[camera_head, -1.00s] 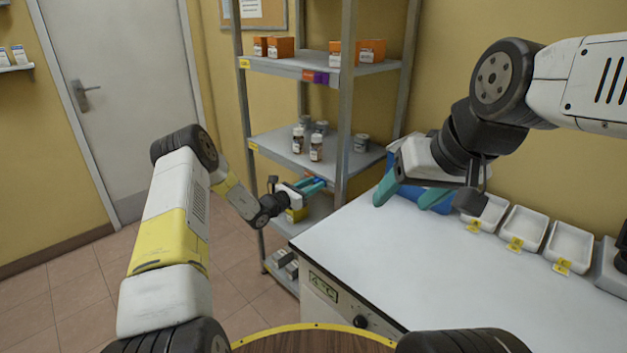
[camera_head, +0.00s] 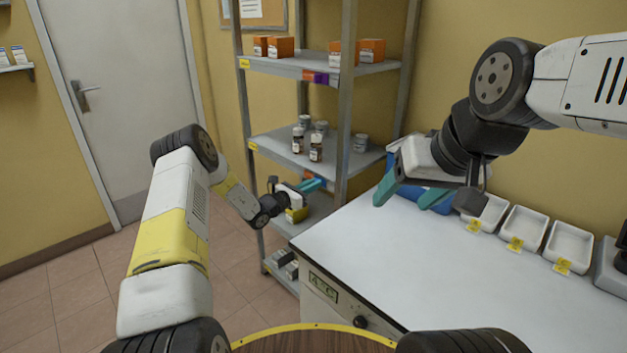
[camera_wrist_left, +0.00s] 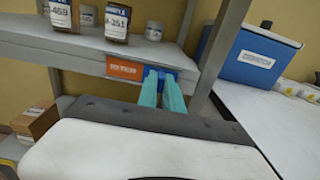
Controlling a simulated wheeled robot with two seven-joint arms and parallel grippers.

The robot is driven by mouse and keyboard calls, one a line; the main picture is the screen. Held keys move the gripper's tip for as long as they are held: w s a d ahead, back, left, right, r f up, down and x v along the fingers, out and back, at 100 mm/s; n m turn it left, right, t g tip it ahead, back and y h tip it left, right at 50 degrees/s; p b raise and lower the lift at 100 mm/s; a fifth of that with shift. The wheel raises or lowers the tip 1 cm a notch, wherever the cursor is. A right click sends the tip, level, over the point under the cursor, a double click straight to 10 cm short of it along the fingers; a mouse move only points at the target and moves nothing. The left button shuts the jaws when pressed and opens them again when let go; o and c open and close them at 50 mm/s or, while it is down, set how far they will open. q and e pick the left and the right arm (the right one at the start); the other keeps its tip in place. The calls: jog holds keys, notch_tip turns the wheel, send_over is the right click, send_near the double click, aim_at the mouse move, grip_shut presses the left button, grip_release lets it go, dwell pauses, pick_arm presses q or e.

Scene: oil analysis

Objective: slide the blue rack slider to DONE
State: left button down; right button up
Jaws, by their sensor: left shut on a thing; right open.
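The blue slider (camera_wrist_left: 161,70) sits on the front edge of the rack's middle shelf, right of an orange label plate (camera_wrist_left: 124,68) reading "TO TEST". My left gripper (camera_wrist_left: 161,85) is shut on the slider, its teal fingers reaching it from the front. In the head view the left gripper (camera_head: 316,184) is at that shelf edge, and its fingers largely hide the slider. No DONE wording is readable. My right gripper (camera_head: 408,198) is open and empty above the white bench, in front of a blue box.
Brown bottles (camera_head: 315,150) and grey-lidded jars stand on the middle shelf (camera_head: 270,143). A rack post (camera_head: 346,110) rises just right of the slider. The white bench (camera_head: 370,250) lies to the right, with white trays (camera_head: 523,228) and a blue bin (camera_wrist_left: 258,58).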

dwell(0.8)
pick_arm(q)
jog(key=w+a, duration=0.4)
jog(key=shift+w+a, duration=0.25)
jog(key=shift+a, duration=0.05)
jog(key=shift+r, duration=0.1)
jog(key=c, duration=1.5)
grip_release()
jog(key=shift+v, duration=3.9)
